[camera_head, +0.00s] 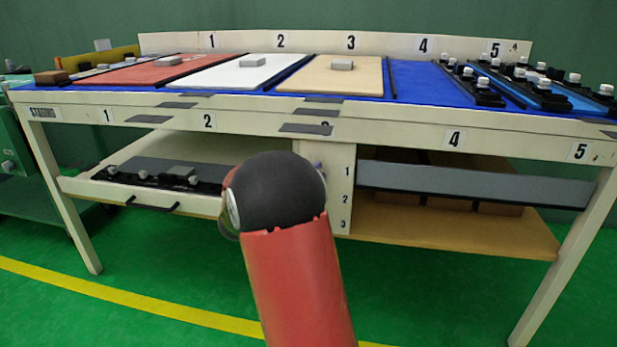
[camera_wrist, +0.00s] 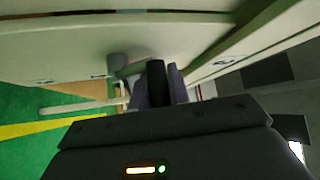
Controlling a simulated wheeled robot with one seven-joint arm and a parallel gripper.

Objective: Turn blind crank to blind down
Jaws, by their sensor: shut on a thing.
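The blind crank (camera_wrist: 130,70) shows in the wrist view as a grey round hub and a short arm beside the pale bench front. My gripper (camera_wrist: 157,70) is shut on the crank's handle end, which the fingers largely hide. In the head view my red and black arm covers the crank and nearly all of my gripper. The blind (camera_head: 470,185) is a grey strip across the upper part of the right lower bay. Below it the bay is open, and the wooden shelf shows.
The white bench (camera_head: 400,118) carries red, white and tan boards and black clip rails on its blue top. A drawer (camera_head: 160,205) with a black tray stands out at left. A numbered post (camera_head: 344,185) is beside my arm. Green floor in front is clear.

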